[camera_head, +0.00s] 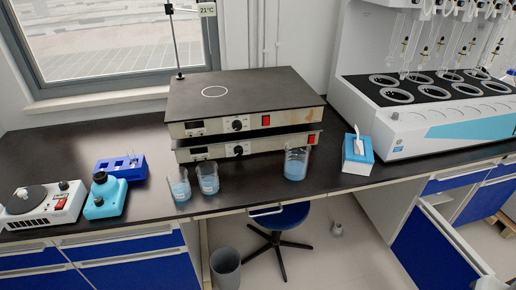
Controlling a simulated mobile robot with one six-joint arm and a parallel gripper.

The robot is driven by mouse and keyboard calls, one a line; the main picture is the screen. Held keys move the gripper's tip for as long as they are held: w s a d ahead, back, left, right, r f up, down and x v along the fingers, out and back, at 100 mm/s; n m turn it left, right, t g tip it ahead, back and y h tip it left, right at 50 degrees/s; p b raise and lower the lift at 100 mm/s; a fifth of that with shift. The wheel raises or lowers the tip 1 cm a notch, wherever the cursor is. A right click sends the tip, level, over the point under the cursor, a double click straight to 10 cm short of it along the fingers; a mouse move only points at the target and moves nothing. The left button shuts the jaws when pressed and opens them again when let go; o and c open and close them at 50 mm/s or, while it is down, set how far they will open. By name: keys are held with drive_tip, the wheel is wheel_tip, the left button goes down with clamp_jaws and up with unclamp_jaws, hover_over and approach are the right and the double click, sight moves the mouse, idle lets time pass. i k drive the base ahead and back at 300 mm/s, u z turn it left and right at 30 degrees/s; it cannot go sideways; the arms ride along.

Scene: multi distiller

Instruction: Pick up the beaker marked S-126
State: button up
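Three glass beakers with blue liquid stand on the dark bench top near its front edge. The left beaker (180,188) and the middle beaker (208,182) stand close together, in front of the left part of the stacked hotplates. The larger right beaker (296,164) stands apart from them, in front of the hotplates' right end. Light labels show faintly on the glass, but their markings are too small to read, so I cannot tell which beaker is S-126. My gripper is not in view.
Two stacked hotplates (245,100) stand behind the beakers. A tissue box (357,155) is to the right, before the large distiller (440,110). Small stirrers and a blue rack (121,167) stand left. Below are a stool (281,217), a bin (226,268) and an open drawer (435,250).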

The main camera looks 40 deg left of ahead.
sight(207, 172)
drive_tip(key=u, duration=0.05)
drive_tip(key=k, duration=1.05)
drive_tip(key=u, duration=2.1)
drive_tip(key=i, duration=1.5)
drive_tip(key=u, duration=0.05)
